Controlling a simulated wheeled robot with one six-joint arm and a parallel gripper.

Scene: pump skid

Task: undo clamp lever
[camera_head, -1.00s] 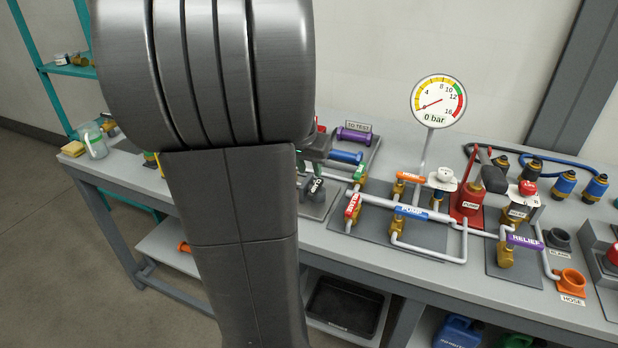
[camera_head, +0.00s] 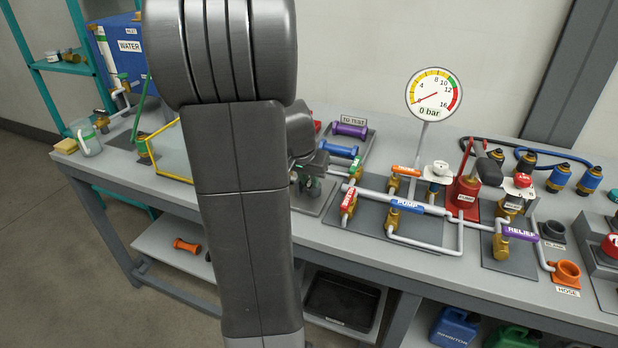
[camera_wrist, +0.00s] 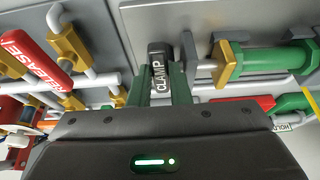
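The clamp lever (camera_wrist: 158,75), a black handle with CLAMP in white letters, stands between the two green fingers of my gripper (camera_wrist: 160,88) in the wrist view. The fingers lie close along both its sides with no clear gap. In the head view my gripper (camera_head: 311,182) is low over the grey plate at the bench's middle, and my arm and fingers largely hide the lever. To the right in the wrist view is a green cylinder (camera_wrist: 270,60) with a brass end.
The red RELEASE handle (camera_wrist: 35,62) and white pipes are close on the left in the wrist view. Pump pipework with a blue PUMP handle (camera_head: 410,207) stands right of my gripper. The gauge (camera_head: 434,95) reads 0 bar. A tray (camera_head: 366,150) lies behind.

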